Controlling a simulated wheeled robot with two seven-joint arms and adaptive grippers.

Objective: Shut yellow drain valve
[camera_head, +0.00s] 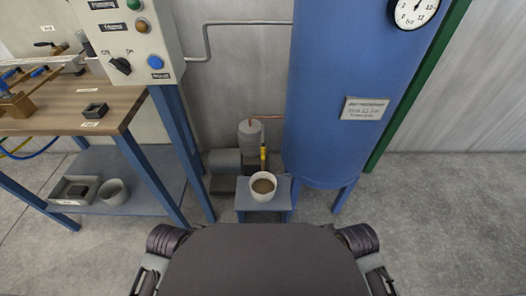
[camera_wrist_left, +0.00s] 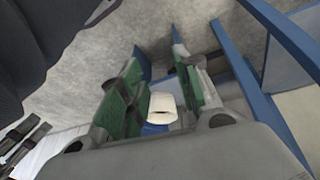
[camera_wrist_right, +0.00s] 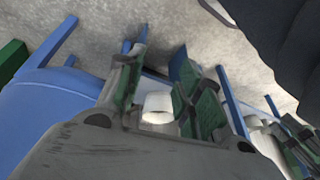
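The yellow drain valve handle (camera_head: 263,153) shows in the head view as a small upright yellow piece with dark marks. It is on thin piping beside the blue tank (camera_head: 335,90), just behind a white cup (camera_head: 263,187) with brownish contents. The cup stands on a small blue-grey stand (camera_head: 247,203). My left gripper (camera_wrist_left: 158,64) is open and empty in the left wrist view, with the cup (camera_wrist_left: 162,107) seen between its fingers. My right gripper (camera_wrist_right: 161,58) is open and empty, with the cup (camera_wrist_right: 157,107) between its fingers in view. Neither gripper shows in the head view. The valve is not clear in either wrist view.
A grey cylindrical unit (camera_head: 250,138) stands left of the valve. A workbench (camera_head: 90,120) with blue legs and a control box (camera_head: 140,40) are at left. Its lower shelf holds a grey tray (camera_head: 72,190) and a cup (camera_head: 114,191). The floor at right is clear.

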